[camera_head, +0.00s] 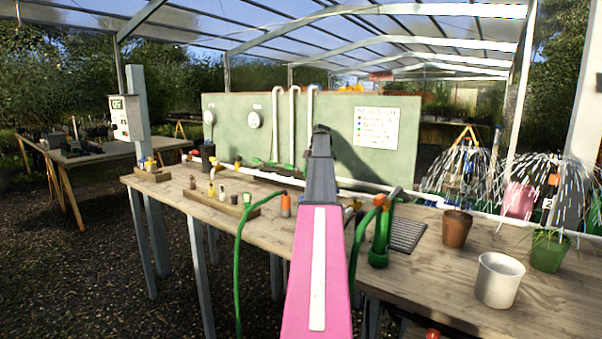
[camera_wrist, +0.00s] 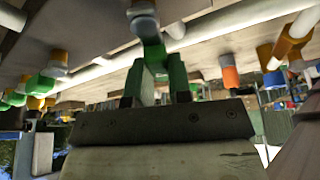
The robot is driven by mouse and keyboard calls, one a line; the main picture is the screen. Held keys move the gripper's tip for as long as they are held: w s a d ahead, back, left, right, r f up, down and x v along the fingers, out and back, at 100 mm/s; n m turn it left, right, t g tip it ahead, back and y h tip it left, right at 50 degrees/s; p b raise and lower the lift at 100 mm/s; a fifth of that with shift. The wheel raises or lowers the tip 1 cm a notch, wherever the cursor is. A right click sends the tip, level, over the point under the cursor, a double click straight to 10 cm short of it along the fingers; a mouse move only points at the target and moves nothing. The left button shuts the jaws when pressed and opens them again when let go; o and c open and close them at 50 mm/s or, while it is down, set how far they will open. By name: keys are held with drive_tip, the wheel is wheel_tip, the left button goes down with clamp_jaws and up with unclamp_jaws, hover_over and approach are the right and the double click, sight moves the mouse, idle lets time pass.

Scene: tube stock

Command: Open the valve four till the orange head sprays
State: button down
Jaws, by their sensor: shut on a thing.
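In the wrist view my gripper (camera_wrist: 161,78) is shut on a green valve handle (camera_wrist: 154,52) under a pale pipe fitting. In the head view my pink and grey arm hides the gripper and this valve, and I cannot read the valve's number. An orange sprinkler head (camera_head: 553,179) stands at the far right, with water arcing around it and a tag marked 2 below. Another spray (camera_head: 468,165) rises left of it. I cannot tell which valve feeds which spray.
A wooden bench (camera_head: 440,260) carries a white pipe, a brown pot (camera_head: 456,228), a white pot (camera_head: 498,280) and a potted plant (camera_head: 548,252). A green hose (camera_head: 240,250) hangs over its front edge. A green board (camera_head: 235,150) with a colour-dot sign (camera_head: 375,127) stands behind.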

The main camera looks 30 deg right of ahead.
idle(0.6)
drive_tip(key=c, duration=1)
unclamp_jaws()
drive_tip(key=shift+f, duration=0.1)
drive_tip(key=shift+c, duration=0.2)
drive_tip(key=shift+s+a, duration=0.1)
drive_tip(key=shift+s, duration=0.05)
